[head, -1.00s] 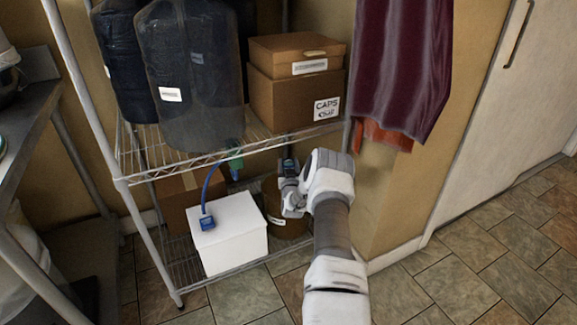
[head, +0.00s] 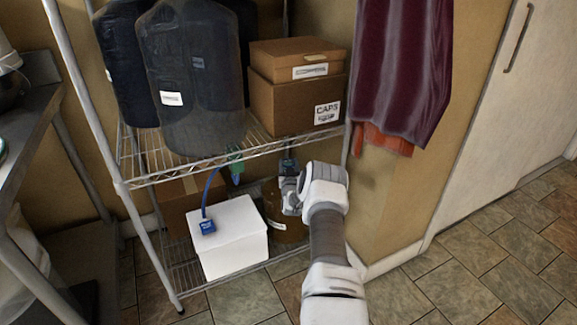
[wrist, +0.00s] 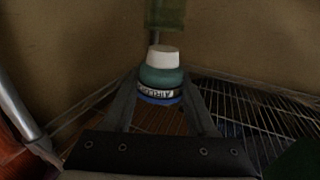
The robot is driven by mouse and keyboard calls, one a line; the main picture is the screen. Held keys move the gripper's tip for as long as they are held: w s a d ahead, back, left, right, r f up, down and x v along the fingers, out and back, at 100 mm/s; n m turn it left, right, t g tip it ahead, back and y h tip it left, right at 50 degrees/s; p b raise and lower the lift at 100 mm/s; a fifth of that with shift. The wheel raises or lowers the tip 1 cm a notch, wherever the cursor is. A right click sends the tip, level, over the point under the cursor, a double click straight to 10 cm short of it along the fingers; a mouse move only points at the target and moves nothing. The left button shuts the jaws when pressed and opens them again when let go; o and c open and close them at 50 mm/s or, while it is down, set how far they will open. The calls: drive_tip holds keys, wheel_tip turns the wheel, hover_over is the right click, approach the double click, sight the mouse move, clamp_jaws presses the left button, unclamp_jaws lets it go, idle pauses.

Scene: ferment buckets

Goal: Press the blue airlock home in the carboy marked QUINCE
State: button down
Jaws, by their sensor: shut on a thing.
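My gripper (head: 289,186) reaches in under the wire shelf, in front of a brown round carboy (head: 284,225). In the wrist view its fingers (wrist: 160,98) flank a piece with a white top, a teal body, a lettered dark band and a blue lower rim, which I take for the blue airlock (wrist: 161,76). It stands about upright between the fingers. A dark bluish top (head: 288,165) shows above my gripper in the head view. My gripper and arm partly hide the carboy. Its pale label (head: 276,223) is too small to read. The airlock's seat is hidden.
A white box (head: 229,243) stands left of the carboy, with a blue block (head: 207,226) and blue tube on it. A green piece (head: 235,166) hangs below the wire shelf (head: 180,170). Dark carboys (head: 190,85) and cardboard boxes (head: 290,103) stand above. The tiled floor in front is clear.

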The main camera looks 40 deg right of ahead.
sight(288, 161)
drive_tip(key=shift+f+x, duration=0.2)
drive_tip(key=shift+x, duration=2.3)
drive_tip(key=shift+w+d+f, duration=0.1)
drive_tip(key=shift+w+d, duration=0.1)
drive_tip(key=shift+w, duration=0.05)
drive_tip(key=shift+f, duration=0.15)
idle(0.5)
drive_tip(key=shift+f, duration=0.35)
drive_tip(key=shift+f, duration=0.5)
idle(1.3)
drive_tip(key=shift+a+f, duration=0.1)
drive_tip(key=shift+f, duration=0.35)
idle(1.0)
drive_tip(key=shift+r, duration=0.1)
idle(0.4)
drive_tip(key=shift+c, duration=1.6)
unclamp_jaws()
drive_tip(key=shift+o, duration=1)
drive_tip(key=shift+r, duration=0.25)
